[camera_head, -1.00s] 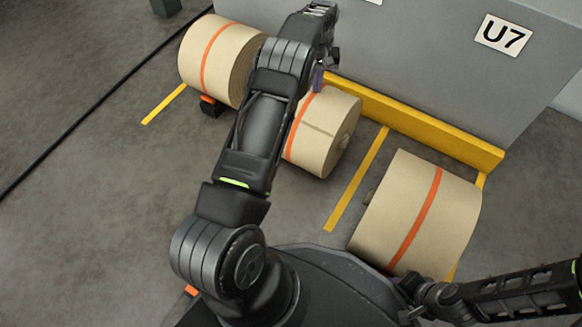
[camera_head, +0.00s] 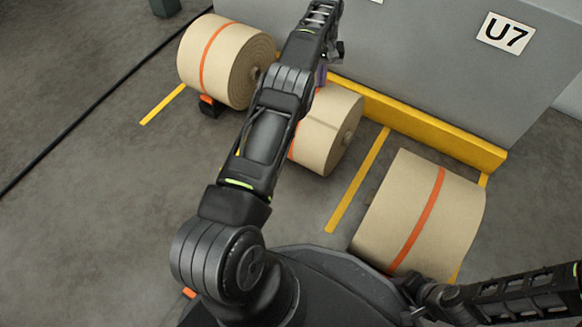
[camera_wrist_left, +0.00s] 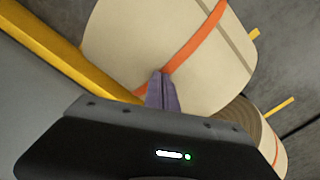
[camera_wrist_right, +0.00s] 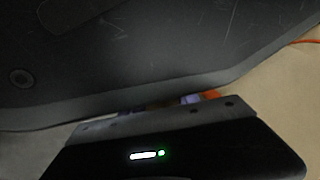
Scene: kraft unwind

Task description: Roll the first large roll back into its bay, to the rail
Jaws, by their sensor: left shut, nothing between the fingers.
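Three kraft rolls with orange bands lie on the floor. The large right roll (camera_head: 400,205) is nearest my base, between yellow floor lines. The large left roll (camera_head: 212,58) is farther off. A smaller middle roll (camera_head: 330,125) lies close to the yellow rail (camera_head: 430,130). I cannot tell which is the first large roll. My left gripper (camera_head: 320,76) is on the rail side of the middle roll. In the left wrist view its purple fingers (camera_wrist_left: 162,92) are shut and empty, at the roll's orange band. In the right wrist view, my right gripper's fingers (camera_wrist_right: 195,99) are mostly hidden.
A grey wall (camera_head: 430,70) with a U7 sign (camera_head: 506,34) stands behind the rail. Yellow lines (camera_head: 358,180) mark the bays. A black and orange block (camera_head: 210,106) sits by the left roll. A black cable (camera_head: 90,105) crosses the floor at left, where room is free.

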